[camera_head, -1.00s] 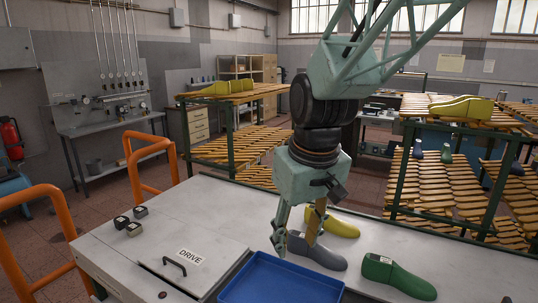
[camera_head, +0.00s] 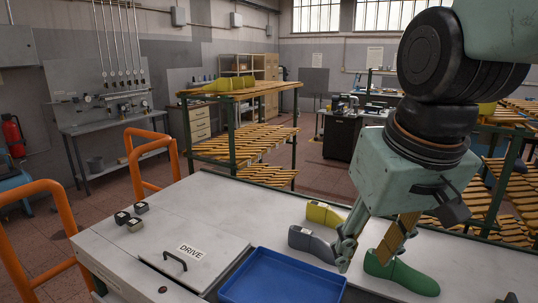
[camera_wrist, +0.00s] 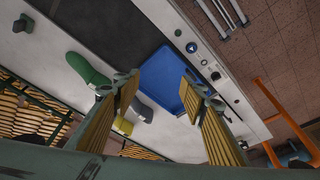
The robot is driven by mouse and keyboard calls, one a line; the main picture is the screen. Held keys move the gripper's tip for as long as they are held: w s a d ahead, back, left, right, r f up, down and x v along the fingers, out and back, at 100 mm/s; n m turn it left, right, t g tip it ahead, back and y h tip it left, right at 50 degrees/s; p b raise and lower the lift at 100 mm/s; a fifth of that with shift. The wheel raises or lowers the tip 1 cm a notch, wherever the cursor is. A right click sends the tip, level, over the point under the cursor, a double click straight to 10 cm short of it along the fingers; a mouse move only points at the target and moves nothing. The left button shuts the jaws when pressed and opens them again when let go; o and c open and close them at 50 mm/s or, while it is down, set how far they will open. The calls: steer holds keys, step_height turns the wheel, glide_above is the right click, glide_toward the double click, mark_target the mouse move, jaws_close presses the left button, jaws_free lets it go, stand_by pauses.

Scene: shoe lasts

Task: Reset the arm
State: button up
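My gripper (camera_head: 366,258) hangs over the white worktop between the grey last and the green last, fingers spread and empty. In the wrist view its two fingers (camera_wrist: 160,84) stand wide apart with nothing between the pads. The green last (camera_head: 405,277) lies at right, its upper end partly behind a finger. The grey last (camera_head: 312,241) lies left of the gripper, its toe end partly hidden by a finger. The yellow last (camera_head: 324,213) lies behind the grey one. In the wrist view the green last (camera_wrist: 88,71), grey last (camera_wrist: 144,111) and yellow last (camera_wrist: 122,126) also show.
An empty blue tray (camera_head: 258,294) lies at the front of the worktop (camera_head: 215,207). A panel marked DRIVE with a handle (camera_head: 174,263) and small dark blocks (camera_head: 136,224) are at left. Orange rails (camera_head: 150,160) border the left side. Racks with more lasts (camera_head: 222,84) stand behind.

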steer(key=s+d+f+b, duration=0.1)
steer(key=s+d, duration=0.1)
steer(key=s, duration=0.5)
steer(key=s+d+f+m+b, duration=0.1)
steer(key=s+d+f+b, duration=0.1)
steer(key=s, duration=0.5)
